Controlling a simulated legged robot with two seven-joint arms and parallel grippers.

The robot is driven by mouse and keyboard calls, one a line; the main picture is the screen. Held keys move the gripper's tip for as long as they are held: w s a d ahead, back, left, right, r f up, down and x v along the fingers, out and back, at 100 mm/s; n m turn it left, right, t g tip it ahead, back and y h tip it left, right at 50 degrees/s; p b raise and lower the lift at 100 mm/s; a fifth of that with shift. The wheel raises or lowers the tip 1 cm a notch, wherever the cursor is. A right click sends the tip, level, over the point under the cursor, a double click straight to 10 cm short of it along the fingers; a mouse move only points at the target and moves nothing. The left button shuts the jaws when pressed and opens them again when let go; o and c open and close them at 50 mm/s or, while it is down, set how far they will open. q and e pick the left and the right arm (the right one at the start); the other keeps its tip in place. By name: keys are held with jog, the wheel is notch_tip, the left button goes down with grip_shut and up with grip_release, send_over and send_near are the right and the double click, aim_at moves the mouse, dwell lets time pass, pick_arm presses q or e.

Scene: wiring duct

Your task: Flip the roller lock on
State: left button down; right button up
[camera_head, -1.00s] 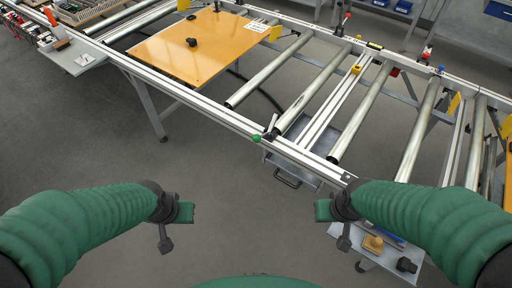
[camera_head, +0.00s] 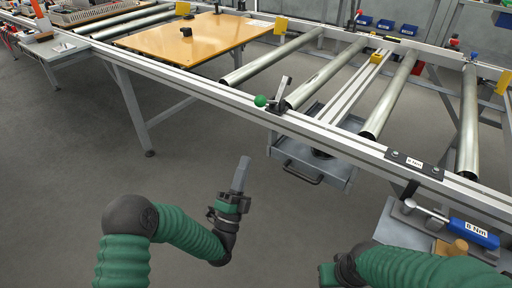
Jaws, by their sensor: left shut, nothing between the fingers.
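The roller lock appears to be the small lever with a green ball knob (camera_head: 260,101) on the near rail of the roller conveyor, with a grey upright part (camera_head: 284,91) beside it. Its exact lock position is hard to tell. My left gripper (camera_head: 241,168) is shut and empty, its fingers pointing up, below and in front of the rail and apart from the knob. My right gripper (camera_head: 328,274) is at the bottom edge, partly cut off, and its fingers are not clear.
The conveyor's near rail (camera_head: 340,135) runs across, with metal rollers (camera_head: 390,95) behind it. An orange board (camera_head: 195,42) lies on the left. A grey drawer (camera_head: 310,160) hangs under the rail. A side shelf (camera_head: 405,228) at right holds a blue-handled tool (camera_head: 472,233). Floor at left is open.

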pick_arm(q)
jog(key=b+x, duration=0.4)
jog(key=x, duration=0.9)
jog(key=shift+a+r+t, duration=0.2)
jog(key=shift+r+t, duration=0.1)
jog(key=shift+r, duration=0.3)
jog(key=shift+r, duration=0.1)
